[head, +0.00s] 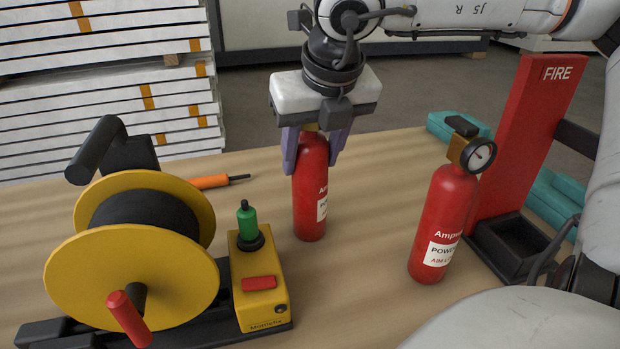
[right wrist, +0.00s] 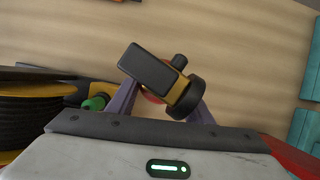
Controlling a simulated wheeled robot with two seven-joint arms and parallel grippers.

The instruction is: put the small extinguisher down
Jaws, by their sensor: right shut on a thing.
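The small extinguisher (head: 310,198) is a red cylinder with a white label, upright at the middle of the wooden table. My right gripper (head: 314,156) comes down from above, its purple fingers shut on the extinguisher's top. In the right wrist view, the extinguisher's black lever and yellow valve (right wrist: 155,70) sit between the fingers (right wrist: 162,104). Its base is at or just above the table; I cannot tell whether it touches. The gripper's body hides its head in the head view. My left gripper is not in view.
A second red extinguisher (head: 438,228) with a gauge stands to the right. Behind it is a red FIRE stand (head: 528,130) with a black tray (head: 515,255). A yellow cable reel (head: 130,262) and a yellow box (head: 262,300) with a green knob fill the left. Teal blocks (head: 555,200) lie at the right.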

